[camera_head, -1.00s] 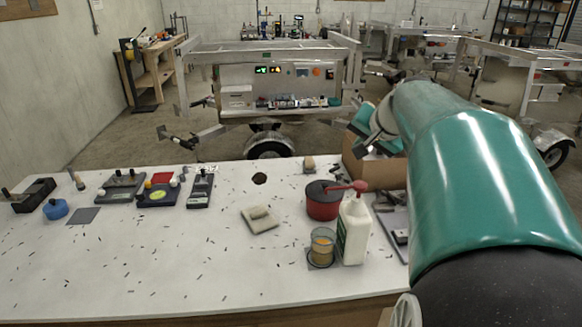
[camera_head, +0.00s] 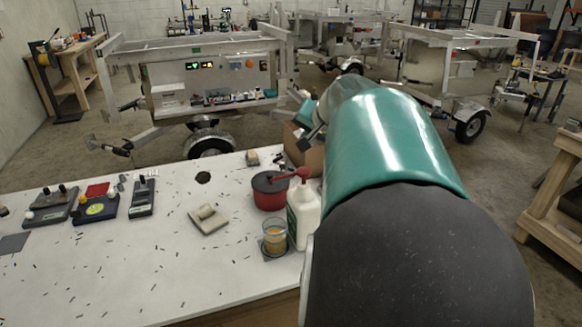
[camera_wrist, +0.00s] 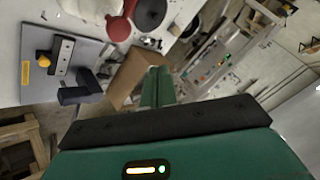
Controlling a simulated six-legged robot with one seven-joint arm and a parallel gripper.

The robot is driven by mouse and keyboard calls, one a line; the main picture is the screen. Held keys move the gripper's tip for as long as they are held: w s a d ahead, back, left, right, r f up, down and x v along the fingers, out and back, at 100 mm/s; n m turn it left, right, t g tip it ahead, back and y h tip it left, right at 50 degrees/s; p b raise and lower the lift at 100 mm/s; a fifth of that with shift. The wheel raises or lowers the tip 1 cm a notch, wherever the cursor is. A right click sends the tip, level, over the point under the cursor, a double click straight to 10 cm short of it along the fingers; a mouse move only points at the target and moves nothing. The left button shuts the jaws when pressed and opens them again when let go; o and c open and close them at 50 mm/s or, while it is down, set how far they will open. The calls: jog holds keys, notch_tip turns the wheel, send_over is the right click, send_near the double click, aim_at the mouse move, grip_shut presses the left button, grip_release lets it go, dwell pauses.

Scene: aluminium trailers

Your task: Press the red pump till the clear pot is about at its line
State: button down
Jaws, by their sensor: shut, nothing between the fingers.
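The white pump bottle (camera_head: 306,214) stands upright near the right end of the bench, with its red pump (camera_head: 300,173) on top, the spout pointing left. The clear pot (camera_head: 274,238) stands just left of the bottle on a small dark mat, with amber content inside; its line is too small to make out. My gripper (camera_wrist: 157,84) shows shut and empty in the wrist view, above the bench edge and a cardboard box. In the head view my teal arm reaches past the right of the bottle, and its far end is beyond the pump, apart from it.
A red tub with a dark lid (camera_head: 270,190) stands just behind the bottle and pot. A cardboard box (camera_head: 304,152) is behind it. A beige block (camera_head: 208,219) lies left of the pot. A grey board with an orange knob (camera_wrist: 62,62) shows in the wrist view. The bench front is mostly clear.

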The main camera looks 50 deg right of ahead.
aim_at(303, 169)
jog(key=shift+f, duration=3)
jog(key=shift+a+f, duration=0.1)
jog(key=shift+f, duration=0.35)
jog(key=shift+f, duration=1.1)
dwell(0.5)
jog(key=shift+r, duration=1.5)
jog(key=shift+r, duration=0.15)
jog(key=shift+r, duration=2.4)
jog(key=shift+s, duration=0.1)
